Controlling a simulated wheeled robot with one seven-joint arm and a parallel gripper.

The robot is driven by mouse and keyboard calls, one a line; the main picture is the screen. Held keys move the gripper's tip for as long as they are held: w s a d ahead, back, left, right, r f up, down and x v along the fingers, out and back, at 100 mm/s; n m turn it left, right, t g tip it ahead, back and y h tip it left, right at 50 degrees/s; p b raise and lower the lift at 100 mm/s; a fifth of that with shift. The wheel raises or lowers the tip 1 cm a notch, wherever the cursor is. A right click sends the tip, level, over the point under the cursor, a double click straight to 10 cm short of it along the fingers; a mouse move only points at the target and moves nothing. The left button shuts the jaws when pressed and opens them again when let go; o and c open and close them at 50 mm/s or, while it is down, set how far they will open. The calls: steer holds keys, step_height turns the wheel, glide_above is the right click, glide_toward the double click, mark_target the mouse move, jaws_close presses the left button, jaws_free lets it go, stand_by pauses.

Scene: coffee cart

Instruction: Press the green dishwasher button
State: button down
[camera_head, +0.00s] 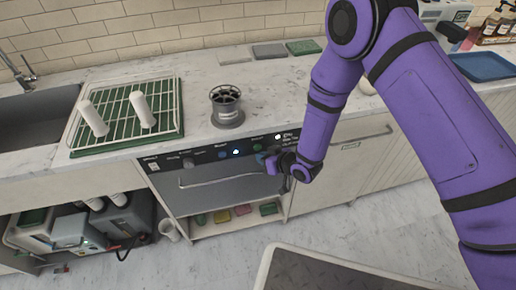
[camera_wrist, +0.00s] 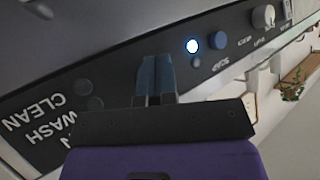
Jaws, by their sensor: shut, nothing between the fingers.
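The dishwasher (camera_head: 215,185) sits under the counter with a dark control panel (camera_head: 205,158) along its top edge. A small greenish button (camera_head: 257,148) shows on the panel right of a lit white-blue light (camera_head: 236,152). My gripper (camera_head: 262,158) is just in front of the panel's right part, close to this button. In the wrist view the fingers (camera_wrist: 157,75) are shut together, empty, and point at the panel. They cover part of it, and I make out no green button there. The light (camera_wrist: 192,45) and a blue button (camera_wrist: 217,38) are right of the fingers. Contact cannot be told.
The dishwasher handle (camera_head: 230,180) runs below the panel. A dark-topped surface (camera_head: 330,275) is in the foreground.

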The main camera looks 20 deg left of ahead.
steer(key=shift+w, duration=0.1)
stand_by(0.4)
steer(key=shift+w+a, duration=0.2)
steer(key=shift+w, duration=0.05)
steer(key=shift+w+a, duration=0.25)
steer(key=shift+w, duration=0.15)
stand_by(0.9)
steer(key=shift+s+d, duration=0.1)
steer(key=shift+s, duration=0.05)
stand_by(0.3)
steer(key=shift+s+d, duration=0.4)
steer(key=shift+s, duration=0.2)
steer(key=s+d, duration=0.1)
steer(key=s, duration=0.2)
steer(key=s+d, duration=0.1)
steer(key=shift+s+d, duration=0.15)
steer(key=shift+d, duration=0.15)
steer(key=shift+r, duration=0.1)
stand_by(0.8)
